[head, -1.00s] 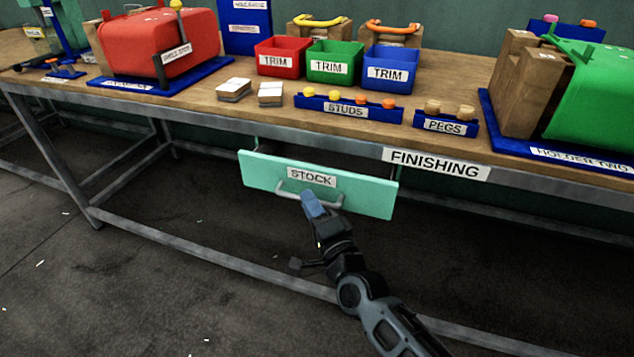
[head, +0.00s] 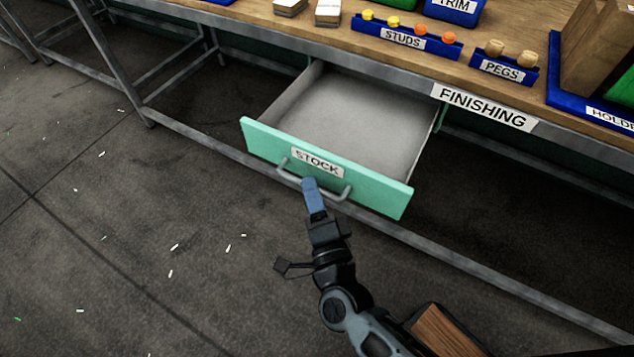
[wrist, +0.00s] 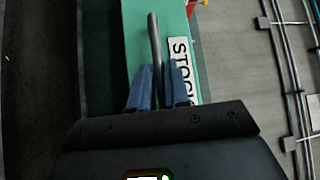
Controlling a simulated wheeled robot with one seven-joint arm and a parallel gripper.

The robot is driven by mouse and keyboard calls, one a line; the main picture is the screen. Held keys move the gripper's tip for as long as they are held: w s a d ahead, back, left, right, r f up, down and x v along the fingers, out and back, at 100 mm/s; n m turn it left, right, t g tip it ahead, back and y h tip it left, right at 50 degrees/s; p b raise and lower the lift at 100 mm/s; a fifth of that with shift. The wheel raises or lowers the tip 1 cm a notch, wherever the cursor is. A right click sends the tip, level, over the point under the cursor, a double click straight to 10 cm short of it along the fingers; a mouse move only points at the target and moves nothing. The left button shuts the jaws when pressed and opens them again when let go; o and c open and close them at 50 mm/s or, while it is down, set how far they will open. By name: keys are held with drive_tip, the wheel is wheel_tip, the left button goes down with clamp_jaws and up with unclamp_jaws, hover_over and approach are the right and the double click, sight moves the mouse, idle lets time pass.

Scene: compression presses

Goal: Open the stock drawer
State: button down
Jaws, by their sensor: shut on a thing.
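The stock drawer (head: 265,140) has a teal front with a white STOCK label, and it stands well out from under the bench. Its grey interior (head: 355,115) shows and looks empty. A grey bar handle (head: 338,194) runs along the front below the label. My gripper (head: 310,186) is at the middle of the handle with its blue fingers shut on it. In the wrist view, the handle (wrist: 154,45) passes between the two blue fingers of my gripper (wrist: 156,85), with the teal front behind.
The wooden bench (head: 345,45) with a FINISHING label is above the drawer. It carries a STUDS rack (head: 375,38), a PEGS rack (head: 487,64) and bins. A metal rail (head: 440,248) runs low below the drawer. The floor at left is clear apart from small scraps.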

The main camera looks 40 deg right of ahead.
drive_tip(key=c, duration=1.2)
unclamp_jaws()
drive_tip(key=shift+o, duration=0.2)
drive_tip(key=v, duration=0.8)
drive_tip(key=shift+b, duration=0.45)
drive_tip(key=shift+w, duration=0.1)
drive_tip(key=s+d+r+n+g+y+p, duration=0.2)
drive_tip(key=s+r+n+y, duration=0.6)
drive_tip(key=s+r+n, duration=0.9)
drive_tip(key=s+n+g+p, duration=0.1)
drive_tip(key=s+n, duration=0.2)
drive_tip(key=n, duration=0.1)
drive_tip(key=shift+s+r+p, duration=0.2)
drive_tip(key=shift+s+p, duration=0.1)
drive_tip(key=shift+p, duration=0.1)
